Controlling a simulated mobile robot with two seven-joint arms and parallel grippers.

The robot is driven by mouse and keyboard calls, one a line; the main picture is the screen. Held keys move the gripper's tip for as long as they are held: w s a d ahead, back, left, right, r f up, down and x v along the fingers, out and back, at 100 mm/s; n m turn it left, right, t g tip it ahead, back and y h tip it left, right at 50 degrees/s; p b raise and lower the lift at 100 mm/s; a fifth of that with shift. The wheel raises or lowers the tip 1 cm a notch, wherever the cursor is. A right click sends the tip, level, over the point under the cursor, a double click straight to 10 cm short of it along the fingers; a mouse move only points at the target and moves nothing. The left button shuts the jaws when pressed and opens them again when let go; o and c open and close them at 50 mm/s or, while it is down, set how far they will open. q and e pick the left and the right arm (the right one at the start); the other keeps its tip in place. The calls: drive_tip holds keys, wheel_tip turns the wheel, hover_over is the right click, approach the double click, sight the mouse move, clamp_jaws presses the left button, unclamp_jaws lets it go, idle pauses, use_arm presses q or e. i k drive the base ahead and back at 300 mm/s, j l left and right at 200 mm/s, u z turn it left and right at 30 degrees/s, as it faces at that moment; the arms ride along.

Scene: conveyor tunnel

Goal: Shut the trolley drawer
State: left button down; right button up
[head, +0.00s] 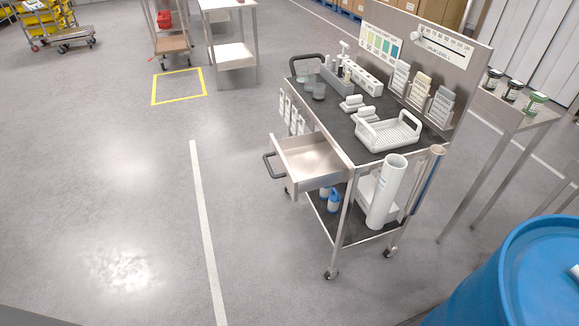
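The trolley (345,135) stands right of the middle in the head view, a metal cart with a dark top and a lower shelf, on castors. Its drawer (308,166) is pulled well out towards the left and looks empty. A dark bar handle (269,166) is on the drawer's front. Neither of my grippers shows in this view.
A white basket (388,133), bottles and cards stand on the trolley top. A blue drum (535,275) fills the lower right corner. A side table (515,113) stands at the right. The floor left of the drawer is clear.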

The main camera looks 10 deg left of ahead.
sight(308, 162)
drive_tip(key=i+j+z, duration=0.1)
drive_tip(key=i, duration=0.3)
drive_tip(key=i+j+z, duration=0.15)
drive_tip(key=i+j, duration=0.2)
drive_tip(key=i, duration=0.05)
